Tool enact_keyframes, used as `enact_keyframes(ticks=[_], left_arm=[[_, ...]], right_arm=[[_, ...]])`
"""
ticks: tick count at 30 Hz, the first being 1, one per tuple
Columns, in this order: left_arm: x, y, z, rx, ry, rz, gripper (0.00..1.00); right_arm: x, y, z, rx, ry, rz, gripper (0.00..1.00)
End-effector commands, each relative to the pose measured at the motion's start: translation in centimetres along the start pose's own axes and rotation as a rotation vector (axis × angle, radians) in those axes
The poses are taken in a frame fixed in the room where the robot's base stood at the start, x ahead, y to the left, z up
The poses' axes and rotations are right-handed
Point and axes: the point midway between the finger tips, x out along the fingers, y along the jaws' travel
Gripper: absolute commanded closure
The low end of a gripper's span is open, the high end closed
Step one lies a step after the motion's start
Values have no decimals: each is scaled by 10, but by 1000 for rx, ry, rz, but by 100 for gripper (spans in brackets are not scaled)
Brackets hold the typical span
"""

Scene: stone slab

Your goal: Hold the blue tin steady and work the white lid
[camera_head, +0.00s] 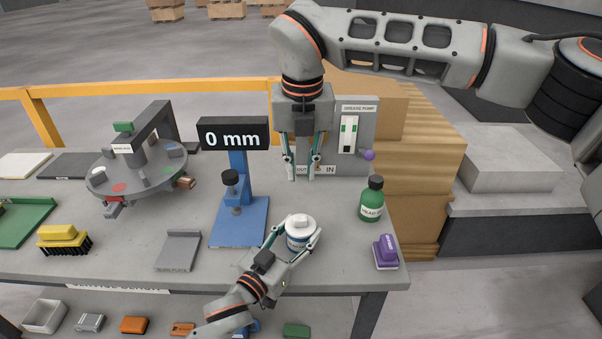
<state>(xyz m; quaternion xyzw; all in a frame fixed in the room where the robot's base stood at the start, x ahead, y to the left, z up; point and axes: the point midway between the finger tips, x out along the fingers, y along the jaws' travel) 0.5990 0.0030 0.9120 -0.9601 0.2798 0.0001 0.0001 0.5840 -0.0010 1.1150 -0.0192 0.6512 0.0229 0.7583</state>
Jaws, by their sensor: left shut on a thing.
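The tin (296,242), white with a blue band, stands upright near the front of the slab. The white lid (299,221) sits on top of it. My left gripper (301,241) comes in from the lower left and is shut around the tin's sides, its fingers partly covering the band. My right gripper (302,178) points down, above and behind the lid in the picture. Its fingers are apart with nothing between them, and a gap separates its tips from the lid.
A green bottle (371,201) and a purple block (386,252) stand right of the tin. A blue gauge stand (240,222) and grey plate (179,251) are to the left, with a round turntable (130,168) beyond. A grey panel (356,135) stands behind my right gripper.

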Motion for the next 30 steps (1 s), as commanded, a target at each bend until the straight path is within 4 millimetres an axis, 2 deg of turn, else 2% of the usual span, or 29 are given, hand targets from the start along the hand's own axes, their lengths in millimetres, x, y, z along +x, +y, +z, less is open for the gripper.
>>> enact_keyframes(ticks=[8,9,11,23,26,30], left_arm=[[0,0,0,0,1,0,90],[0,0,0,0,1,0,49],[0,0,0,0,1,0,33],[-3,0,0,0,0,0,32],[-12,0,1,-1,-2,0,32],[-37,0,2,0,-2,0,32]], right_arm=[[-2,0,0,0,1,0,82],[-2,0,0,0,1,0,82],[-2,0,0,0,1,0,82],[-2,0,0,0,1,0,82],[-2,0,0,0,1,0,82],[-2,0,0,0,1,0,82]])
